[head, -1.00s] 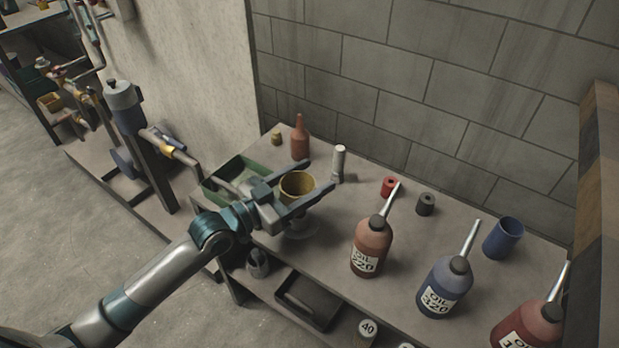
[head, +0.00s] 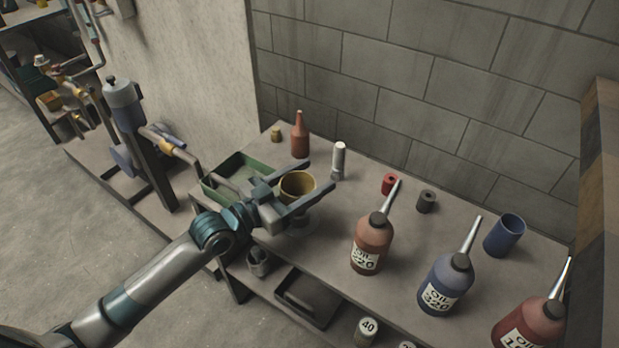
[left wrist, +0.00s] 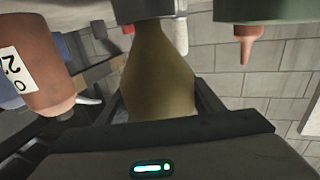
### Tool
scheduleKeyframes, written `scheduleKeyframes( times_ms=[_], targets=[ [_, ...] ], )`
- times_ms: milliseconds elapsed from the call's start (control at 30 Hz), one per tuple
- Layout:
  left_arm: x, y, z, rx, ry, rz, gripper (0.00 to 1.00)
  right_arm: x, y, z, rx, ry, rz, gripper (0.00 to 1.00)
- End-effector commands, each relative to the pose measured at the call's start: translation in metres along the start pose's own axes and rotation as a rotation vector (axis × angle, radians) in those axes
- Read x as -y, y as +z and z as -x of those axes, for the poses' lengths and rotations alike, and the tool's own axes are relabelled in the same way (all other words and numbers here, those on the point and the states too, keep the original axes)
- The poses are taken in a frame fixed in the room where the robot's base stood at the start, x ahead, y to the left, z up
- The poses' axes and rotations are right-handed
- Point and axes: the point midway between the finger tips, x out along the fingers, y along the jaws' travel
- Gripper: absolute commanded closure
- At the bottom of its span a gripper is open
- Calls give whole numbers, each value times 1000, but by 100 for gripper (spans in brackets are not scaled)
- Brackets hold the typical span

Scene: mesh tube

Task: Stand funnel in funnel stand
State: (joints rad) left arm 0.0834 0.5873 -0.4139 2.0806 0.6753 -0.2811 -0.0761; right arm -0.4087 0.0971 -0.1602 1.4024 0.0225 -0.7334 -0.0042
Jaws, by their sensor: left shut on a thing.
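The yellow-brown funnel (head: 297,186) is between the fingers of my left gripper (head: 319,176), which is shut on it. Its wide mouth faces up and it looks about upright, above the left part of the bench. In the left wrist view the funnel's body (left wrist: 160,72) fills the space between the fingers (left wrist: 160,108). A pale, round piece (head: 303,222), perhaps the funnel stand, shows just below the gripper and is mostly hidden. I cannot tell whether the funnel's spout touches it or is in it. My right gripper is not in view.
A green tray (head: 236,170) lies left of the gripper. A brown bottle (head: 300,138) and a white-topped tube (head: 338,160) stand behind. Oil bottles (head: 371,243), a red spool (head: 389,183) and a blue cup (head: 503,236) stand to the right. A block wall (head: 420,90) closes the back.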

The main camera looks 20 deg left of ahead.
Motion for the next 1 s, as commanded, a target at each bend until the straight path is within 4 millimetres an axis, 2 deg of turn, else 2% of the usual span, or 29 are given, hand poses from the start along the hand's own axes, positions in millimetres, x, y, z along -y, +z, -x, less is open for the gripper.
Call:
scheduleKeyframes(
  times_ms=[800,833,900,1000],
  targets=[
    [0,8,0,-1,0,0,63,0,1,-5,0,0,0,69],
    [0,8,0,-1,0,0,32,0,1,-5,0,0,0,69],
    [0,8,0,-1,0,0,18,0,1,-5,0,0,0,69],
    [0,8,0,0,0,0,18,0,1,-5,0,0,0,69]
  ],
)
